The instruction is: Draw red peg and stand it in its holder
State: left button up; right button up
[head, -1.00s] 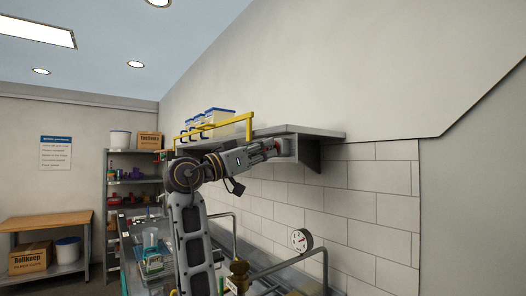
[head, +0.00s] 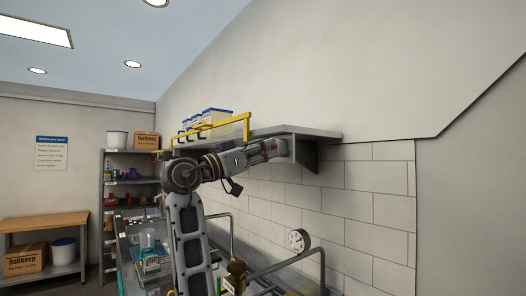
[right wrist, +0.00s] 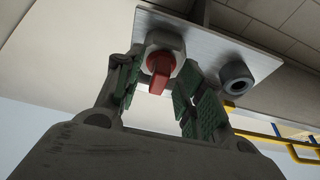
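A red peg (right wrist: 159,70) shows in the right wrist view, sitting in a pale grey collar on the underside of a metal plate (right wrist: 205,42). A dark round empty-looking ring (right wrist: 236,78) is fixed to the same plate, to the right of the peg. My right gripper (right wrist: 166,76) has its green-padded fingers apart, one on each side of the peg, with gaps visible between pads and peg. In the head view my right gripper (head: 272,149) is under the wall shelf, small and partly hard to make out. My left gripper is not in view.
The wall shelf (head: 300,131) is close above my right gripper, with a yellow rail (head: 210,126) and lidded tubs (head: 215,116) at its left. A bench with pipes and a gauge (head: 298,240) lies below. The tiled wall is close behind.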

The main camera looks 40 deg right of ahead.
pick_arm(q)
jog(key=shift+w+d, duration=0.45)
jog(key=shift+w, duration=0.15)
pick_arm(e)
jog(key=v, duration=0.7)
jog(key=shift+a, duration=0.3)
jog(key=shift+f, duration=0.1)
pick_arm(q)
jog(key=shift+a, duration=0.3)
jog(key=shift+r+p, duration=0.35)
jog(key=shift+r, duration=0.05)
pick_arm(e)
jog(key=shift+r, duration=0.3)
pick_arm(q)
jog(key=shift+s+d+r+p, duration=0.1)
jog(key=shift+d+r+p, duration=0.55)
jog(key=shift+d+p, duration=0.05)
pick_arm(e)
jog(key=shift+r, duration=0.65)
